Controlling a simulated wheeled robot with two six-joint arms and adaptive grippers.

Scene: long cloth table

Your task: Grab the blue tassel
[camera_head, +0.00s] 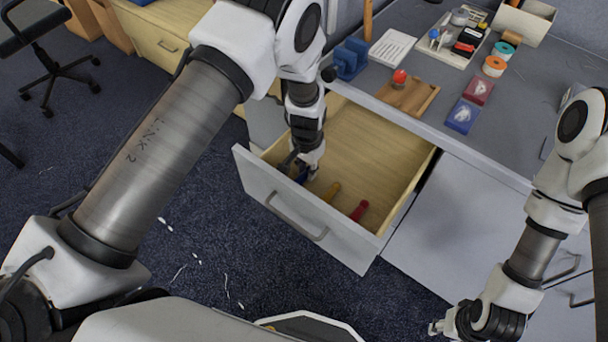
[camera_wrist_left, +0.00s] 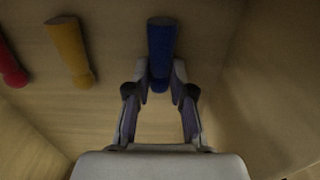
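The blue tassel (camera_wrist_left: 161,45) lies on the floor of the open drawer. In the head view it is partly hidden by my left gripper (camera_head: 303,172). In the left wrist view, the two fingertips of my left gripper (camera_wrist_left: 161,75) stand on either side of the tassel's lower, narrower end. The fingertips are very close to its sides. I cannot tell whether they press on it. My right gripper (camera_head: 437,328) is at the bottom right of the head view, away from the drawer, and its fingers are too small to read.
A yellow tassel (camera_head: 331,192) and a red tassel (camera_head: 359,211) lie beside the blue one. The drawer's front wall (camera_head: 300,215) and sides enclose them. The tabletop (camera_head: 465,70) above holds a wooden tray, boxes and tape rolls.

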